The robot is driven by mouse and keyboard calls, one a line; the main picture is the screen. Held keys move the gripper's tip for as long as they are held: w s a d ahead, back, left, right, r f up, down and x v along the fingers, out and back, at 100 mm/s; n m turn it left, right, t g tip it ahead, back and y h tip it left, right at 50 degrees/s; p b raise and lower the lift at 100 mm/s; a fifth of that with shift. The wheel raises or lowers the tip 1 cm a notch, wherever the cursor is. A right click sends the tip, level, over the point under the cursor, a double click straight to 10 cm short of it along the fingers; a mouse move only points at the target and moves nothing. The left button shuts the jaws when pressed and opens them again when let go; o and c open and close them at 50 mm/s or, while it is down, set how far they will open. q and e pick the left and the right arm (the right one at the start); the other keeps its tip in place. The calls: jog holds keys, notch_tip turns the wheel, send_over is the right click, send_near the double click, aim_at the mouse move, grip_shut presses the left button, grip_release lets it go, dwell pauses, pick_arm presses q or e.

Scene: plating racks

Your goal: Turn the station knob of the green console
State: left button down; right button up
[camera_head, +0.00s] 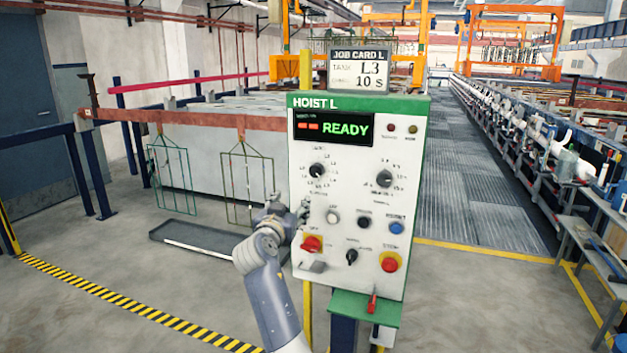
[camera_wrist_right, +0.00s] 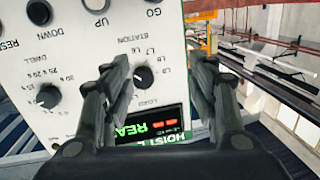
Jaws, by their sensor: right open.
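The green-topped console (camera_head: 300,225) marked HOIST L stands upright with a white face, and its display (camera_head: 334,129) reads READY. The black station knob (camera_head: 317,170) is at the upper left of the face, ringed by labels. In the right wrist view, which shows the panel upside down, the station knob (camera_wrist_right: 143,78) appears between the fingers, nearer the left one. My right gripper (camera_head: 303,211) is at the panel's left edge, lower than the knob. In the wrist view my right gripper (camera_wrist_right: 162,78) is open and empty, apart from the knob. My left gripper is not in view.
A job card (camera_head: 359,71) on top reads L3 and 10 S. The dwell knob (camera_head: 384,178) is right of the station knob. Wire racks (camera_head: 240,185) hang at left.

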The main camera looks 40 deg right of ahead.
jog(key=m+h, duration=0.1)
jog(key=m, duration=0.1)
send_near(315, 172)
jog(key=v, duration=0.2)
jog(key=shift+g, duration=0.4)
jog(key=p+x, duration=0.1)
jog(key=x, duration=0.1)
jog(key=p+x, duration=0.1)
jog(key=x, duration=0.5)
jog(key=shift+w+d+r+p, duration=0.1)
jog(key=shift+w+r+p, duration=0.2)
jog(key=shift+p, duration=0.1)
jog(key=shift+x, duration=1)
jog(key=shift+f, duration=0.1)
jog(key=c, duration=1.1)
